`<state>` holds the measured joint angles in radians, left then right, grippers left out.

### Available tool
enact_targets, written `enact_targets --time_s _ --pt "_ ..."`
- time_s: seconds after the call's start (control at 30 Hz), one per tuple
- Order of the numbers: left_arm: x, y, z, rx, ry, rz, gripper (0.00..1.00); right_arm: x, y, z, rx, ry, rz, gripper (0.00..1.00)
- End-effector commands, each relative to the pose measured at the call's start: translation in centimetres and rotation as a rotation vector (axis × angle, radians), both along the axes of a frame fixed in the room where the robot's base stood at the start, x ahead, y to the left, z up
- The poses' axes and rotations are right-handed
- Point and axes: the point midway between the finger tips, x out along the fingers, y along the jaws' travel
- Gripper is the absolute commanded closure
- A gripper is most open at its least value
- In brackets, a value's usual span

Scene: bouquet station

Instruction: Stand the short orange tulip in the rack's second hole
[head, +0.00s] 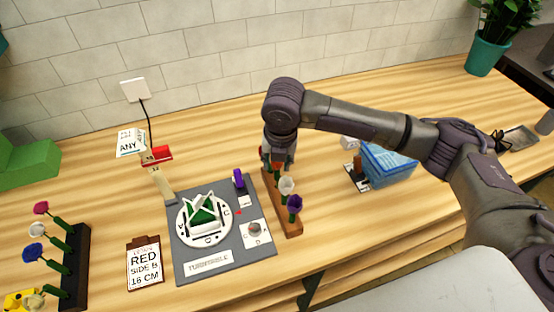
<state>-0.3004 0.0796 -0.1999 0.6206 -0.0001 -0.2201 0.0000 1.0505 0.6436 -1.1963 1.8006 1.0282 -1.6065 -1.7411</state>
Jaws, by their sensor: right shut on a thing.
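My right gripper (279,162) points down over the far end of the brown wooden rack (292,229). It is shut on a flower that it mostly hides. In the rack's nearer part stand a white tulip (287,185) and a purple tulip (295,203). The far holes are covered by my gripper. My left gripper is not in view.
A grey turntable mat (185,262) lies left of the rack. A dark flower rack (78,265) stands at the far left, near a clipboard card (145,265). A blue box (388,165) stands to the right.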

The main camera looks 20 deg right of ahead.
Motion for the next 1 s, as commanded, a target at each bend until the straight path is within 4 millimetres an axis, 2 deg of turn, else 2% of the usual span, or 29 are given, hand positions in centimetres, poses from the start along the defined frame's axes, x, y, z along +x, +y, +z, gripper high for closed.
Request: enact_targets --time_s 1.0 --pt "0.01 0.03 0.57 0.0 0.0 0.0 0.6 0.01 0.04 -0.7 0.0 0.0 0.0 0.79"
